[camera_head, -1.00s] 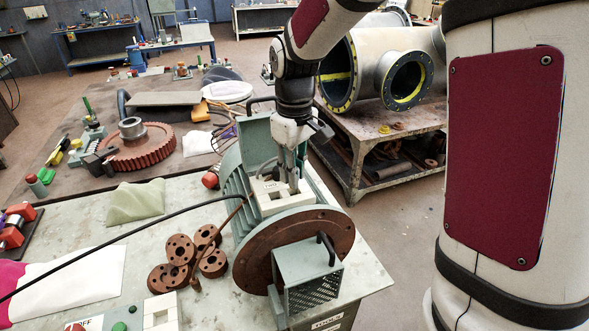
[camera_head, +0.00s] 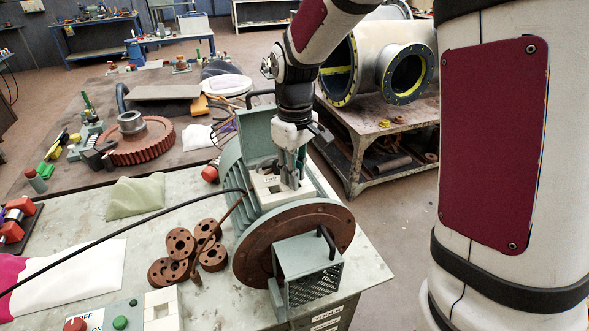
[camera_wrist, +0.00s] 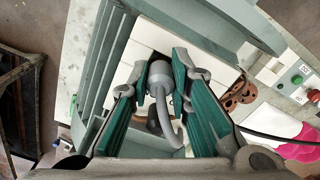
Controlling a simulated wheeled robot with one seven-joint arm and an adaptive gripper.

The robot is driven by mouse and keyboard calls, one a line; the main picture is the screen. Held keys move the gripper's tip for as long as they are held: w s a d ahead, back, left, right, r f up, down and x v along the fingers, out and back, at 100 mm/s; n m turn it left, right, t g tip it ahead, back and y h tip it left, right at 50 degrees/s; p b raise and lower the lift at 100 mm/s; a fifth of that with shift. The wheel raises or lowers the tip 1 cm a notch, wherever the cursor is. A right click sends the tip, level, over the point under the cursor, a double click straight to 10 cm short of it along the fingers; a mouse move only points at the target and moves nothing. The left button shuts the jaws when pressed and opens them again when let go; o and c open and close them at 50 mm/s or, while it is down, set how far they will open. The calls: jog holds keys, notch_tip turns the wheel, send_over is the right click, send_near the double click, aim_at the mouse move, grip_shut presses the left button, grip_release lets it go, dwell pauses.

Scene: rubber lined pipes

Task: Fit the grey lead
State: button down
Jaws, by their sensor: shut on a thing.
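The grey lead (camera_wrist: 172,125) shows in the wrist view as a rounded grey end with a curved cable. My gripper (camera_wrist: 160,82) is shut on its end, between two green-padded fingers. In the head view my gripper (camera_head: 289,181) points down into the open terminal box of the green finned motor (camera_head: 229,180), at the white block (camera_head: 266,191) inside it. The lead is hidden by the fingers there. I cannot tell whether its end touches the block or a socket.
The box's raised green lid (camera_head: 258,132) stands close behind my gripper. A rusty round flange (camera_head: 255,262) and a perforated box (camera_head: 309,270) are in front. Brown rings (camera_head: 180,243), a black cable (camera_head: 120,229) and a green button (camera_head: 120,323) are on the bench to the left.

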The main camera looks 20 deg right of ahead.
jog(key=shift+f, duration=0.3)
jog(key=c, duration=1.4)
grip_release()
jog(key=shift+r, duration=0.1)
notch_tip(320, 180, up, 11)
jog(key=s+m+t+b, duration=0.3)
jog(key=s+m+t, duration=0.2)
jog(key=s, duration=1.3)
jog(key=shift+r+t, duration=0.3)
jog(key=shift+r, duration=0.15)
